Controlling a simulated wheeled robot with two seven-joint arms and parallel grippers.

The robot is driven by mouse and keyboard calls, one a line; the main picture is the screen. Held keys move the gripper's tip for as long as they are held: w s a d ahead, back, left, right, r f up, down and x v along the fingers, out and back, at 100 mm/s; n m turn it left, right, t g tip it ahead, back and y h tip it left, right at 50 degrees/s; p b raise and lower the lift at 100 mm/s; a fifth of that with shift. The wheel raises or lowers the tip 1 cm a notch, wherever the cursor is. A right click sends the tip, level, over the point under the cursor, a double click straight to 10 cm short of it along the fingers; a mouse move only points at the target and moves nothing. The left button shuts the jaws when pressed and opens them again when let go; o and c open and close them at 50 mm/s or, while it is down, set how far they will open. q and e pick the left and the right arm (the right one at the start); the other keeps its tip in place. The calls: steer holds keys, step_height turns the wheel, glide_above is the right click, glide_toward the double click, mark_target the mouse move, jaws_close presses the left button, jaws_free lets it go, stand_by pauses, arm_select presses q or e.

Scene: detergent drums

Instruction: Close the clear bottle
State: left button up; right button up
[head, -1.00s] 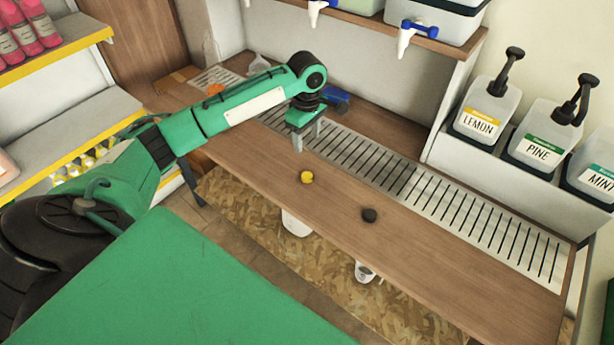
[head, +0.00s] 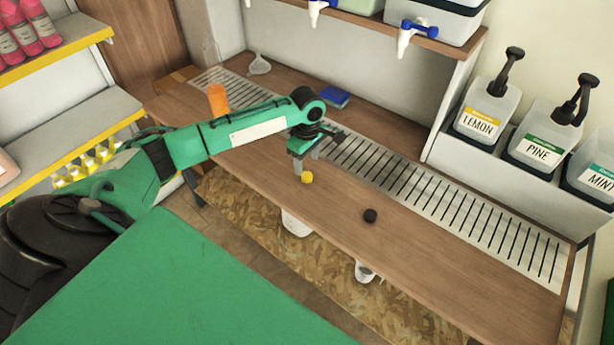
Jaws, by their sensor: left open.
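A yellow cap (head: 307,178) and a black cap (head: 370,215) lie apart on the wooden counter (head: 420,250). My left gripper (head: 305,165) is open, fingers pointing down, just behind and close above the yellow cap. I cannot tell whether it touches the cap. I cannot pick out a clear bottle for certain. An orange cylindrical container (head: 218,99) stands at the left of the counter, partly behind my left arm. My right gripper is not in view.
A metal drain grate (head: 440,195) runs along the counter's back. A blue sponge-like block (head: 336,97) and a pale funnel (head: 259,64) lie behind. Pump bottles (head: 487,108) stand at the right. Pale containers (head: 296,223) show below the front edge. The counter's right part is clear.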

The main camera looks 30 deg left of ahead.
mark_target(307, 175)
arm_select(q)
steer(key=f, duration=0.5)
steer(key=shift+s+d, duration=0.15)
steer(key=shift+s, duration=0.05)
steer(key=shift+c, duration=0.5)
steer(key=c, duration=1)
